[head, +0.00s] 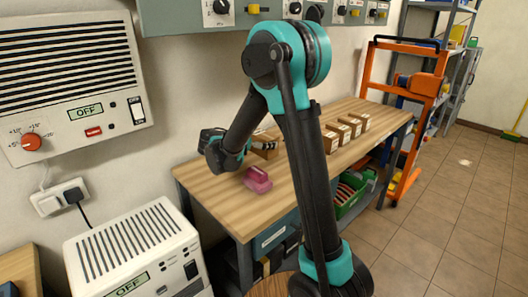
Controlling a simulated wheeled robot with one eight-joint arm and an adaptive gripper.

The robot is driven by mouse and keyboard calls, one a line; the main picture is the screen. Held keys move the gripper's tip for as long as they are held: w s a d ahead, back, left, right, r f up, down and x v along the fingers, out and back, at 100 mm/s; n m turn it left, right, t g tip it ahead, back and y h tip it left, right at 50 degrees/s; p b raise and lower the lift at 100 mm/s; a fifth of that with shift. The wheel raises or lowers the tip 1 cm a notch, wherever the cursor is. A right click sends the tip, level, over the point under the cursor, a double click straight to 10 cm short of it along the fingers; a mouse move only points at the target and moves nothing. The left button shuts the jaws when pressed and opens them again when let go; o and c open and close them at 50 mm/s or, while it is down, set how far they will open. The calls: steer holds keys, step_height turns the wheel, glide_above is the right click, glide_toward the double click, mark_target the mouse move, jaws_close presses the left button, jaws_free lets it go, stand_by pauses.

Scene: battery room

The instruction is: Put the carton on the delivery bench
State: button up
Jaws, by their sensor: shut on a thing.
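My gripper (266,146) is left of the picture's middle, over the wooden-topped bench (217,201). It is shut on a small brown carton (263,154), and dark finger parts show against the carton. My forearm and wrist cover part of the view of it. I cannot tell whether the carton touches the bench top. More brown cartons with pale labels (350,125) stand in a row farther along the same bench, right of my upright arm link. No sign marks this bench as the delivery bench.
A pink object (257,180) lies on the bench near the gripper. A green crate (348,196) sits below the bench top. An orange trolley frame (410,110) stands at its far end. Grey cabinets with knobs hang above. A white unit (135,250) stands front left. Tiled floor at right is open.

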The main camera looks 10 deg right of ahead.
mark_target(263, 151)
steer(key=shift+f, duration=2.55)
steer(key=shift+f, duration=0.1)
steer(key=o, duration=1.1)
steer(key=v, duration=1.2)
